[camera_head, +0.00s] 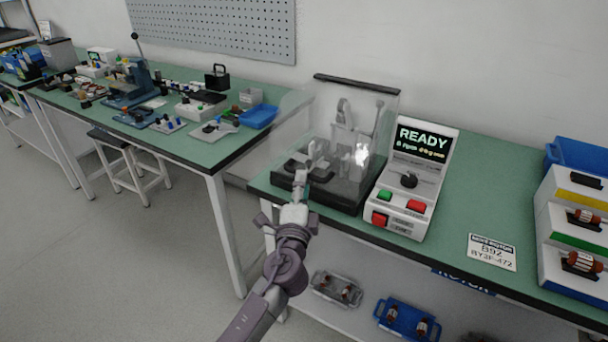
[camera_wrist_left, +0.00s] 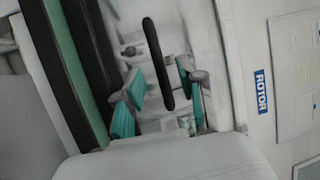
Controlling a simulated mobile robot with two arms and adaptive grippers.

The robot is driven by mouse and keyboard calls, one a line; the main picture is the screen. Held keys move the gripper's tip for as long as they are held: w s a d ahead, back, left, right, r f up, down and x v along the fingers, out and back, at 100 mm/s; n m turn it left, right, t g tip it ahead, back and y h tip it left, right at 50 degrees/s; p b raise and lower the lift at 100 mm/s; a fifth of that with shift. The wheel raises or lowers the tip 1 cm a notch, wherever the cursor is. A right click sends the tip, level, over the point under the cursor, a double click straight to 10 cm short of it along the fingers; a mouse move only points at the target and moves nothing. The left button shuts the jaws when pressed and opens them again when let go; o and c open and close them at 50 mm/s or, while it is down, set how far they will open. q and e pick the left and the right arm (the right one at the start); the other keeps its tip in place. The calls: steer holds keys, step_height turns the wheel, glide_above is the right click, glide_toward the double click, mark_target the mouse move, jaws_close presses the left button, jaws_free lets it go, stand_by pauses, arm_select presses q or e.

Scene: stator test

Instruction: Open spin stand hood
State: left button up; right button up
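The spin stand (camera_head: 340,190) sits on the green bench as a dark base with grey parts under a clear hood (camera_head: 385,110). A dark strip runs along the hood's upper edge; its clear walls are faint, so I cannot tell how far it is raised. My left gripper (camera_head: 299,184) is at the front left of the stand. In the left wrist view, its teal-padded fingers (camera_wrist_left: 158,100) are apart, with a black bar-like handle (camera_wrist_left: 152,55) showing between them. I cannot tell whether they touch it. My right gripper is not in view.
A white control box (camera_head: 410,185) with a READY screen, knob and buttons stands right of the stand. A label card (camera_head: 491,252) and a rotor rack (camera_head: 570,235) are further right. Trays (camera_head: 335,288) lie on the shelf below. Another cluttered bench (camera_head: 190,145) stands left.

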arm_select(q)
steer(key=shift+x, duration=1.95)
jaws_close()
